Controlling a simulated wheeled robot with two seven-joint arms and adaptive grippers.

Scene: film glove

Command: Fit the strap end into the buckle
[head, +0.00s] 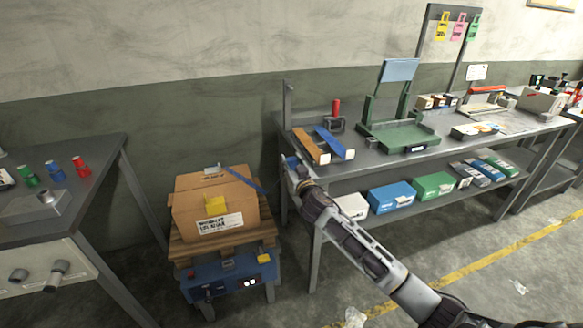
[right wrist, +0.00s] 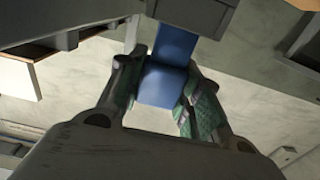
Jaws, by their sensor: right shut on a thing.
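A blue strap (head: 243,179) runs over the top of a cardboard box (head: 190,203) and slants down past its right side. A small grey piece, perhaps the buckle (head: 212,169), sits on top of the box at the strap's upper end. My right gripper (head: 290,163) is right of the box, by the bench's left end, shut on a blue strap piece. In the right wrist view the blue strap end (right wrist: 165,84) lies between the green-padded fingers, its upper part passing behind a grey block (right wrist: 195,12) that I cannot identify. My left gripper is out of view.
A bench (head: 375,158) at right holds an orange and a blue channel (head: 334,144) and a green press frame (head: 402,134). A table (head: 95,155) stands at left.

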